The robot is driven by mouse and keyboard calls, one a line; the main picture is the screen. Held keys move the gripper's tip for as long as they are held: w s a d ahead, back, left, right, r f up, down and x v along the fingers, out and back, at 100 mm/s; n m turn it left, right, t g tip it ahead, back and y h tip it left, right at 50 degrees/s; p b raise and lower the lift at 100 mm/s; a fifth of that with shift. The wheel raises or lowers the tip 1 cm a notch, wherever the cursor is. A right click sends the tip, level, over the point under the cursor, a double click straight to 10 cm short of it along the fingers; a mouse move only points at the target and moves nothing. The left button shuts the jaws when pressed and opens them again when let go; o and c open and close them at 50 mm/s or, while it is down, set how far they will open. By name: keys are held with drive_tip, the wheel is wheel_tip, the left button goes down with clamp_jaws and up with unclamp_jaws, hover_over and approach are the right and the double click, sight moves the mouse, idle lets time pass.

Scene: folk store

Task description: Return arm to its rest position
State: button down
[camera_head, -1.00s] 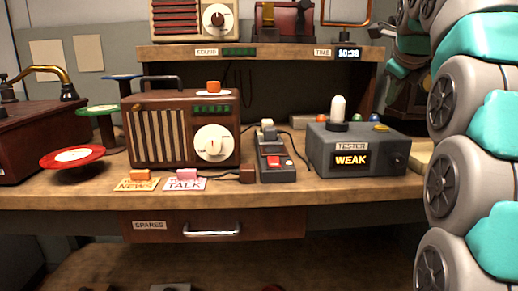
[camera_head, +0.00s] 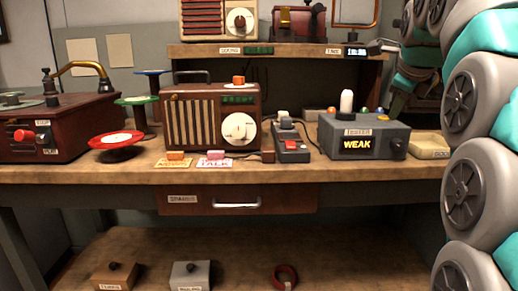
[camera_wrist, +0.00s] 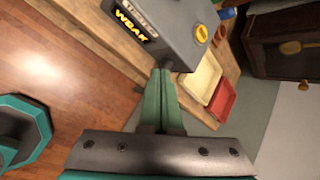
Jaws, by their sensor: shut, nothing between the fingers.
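My arm (camera_head: 470,95) stands folded along the right edge of the head view, in grey and teal links. My gripper (camera_wrist: 160,75) shows in the wrist view with its two green fingers together and nothing between them. Its fingertips appear beside the grey tester box (camera_wrist: 168,28), with its lit WEAK display, near the bench edge. I cannot tell the exact gap. The tester also shows in the head view (camera_head: 385,143), left of my arm.
The wooden bench (camera_head: 330,172) holds a brown radio (camera_head: 185,125), a small switch device (camera_head: 290,145) and a red-topped stand (camera_head: 117,139). A cream tray (camera_wrist: 203,78) and a red tray (camera_wrist: 222,100) lie beside the tester. A shelf (camera_head: 200,52) runs above; open floor lies in front.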

drive_tip(key=s+a+f+n+g+y, duration=0.1)
drive_tip(key=s+a+f+n+g, duration=0.15)
drive_tip(key=s+f+n, duration=0.35)
drive_tip(key=s+a+f+n+g, duration=0.1)
drive_tip(key=s+a+f+n, duration=0.25)
drive_tip(key=f, duration=0.45)
drive_tip(key=s+a+f+n+g+y, duration=0.1)
drive_tip(key=s+a+f+n+g, duration=0.1)
drive_tip(key=s+a+f+n, duration=0.3)
drive_tip(key=s+a+f+n+g, duration=0.2)
drive_tip(key=s+f+n, duration=0.4)
drive_tip(key=s+f, duration=0.4)
drive_tip(key=s+a+f+n+g, duration=0.2)
drive_tip(key=s+f+n, duration=0.5)
drive_tip(key=s, duration=0.7)
wheel_tip(320, 180, down, 3)
drive_tip(key=shift+a+r, duration=0.15)
drive_tip(key=shift+a, duration=0.05)
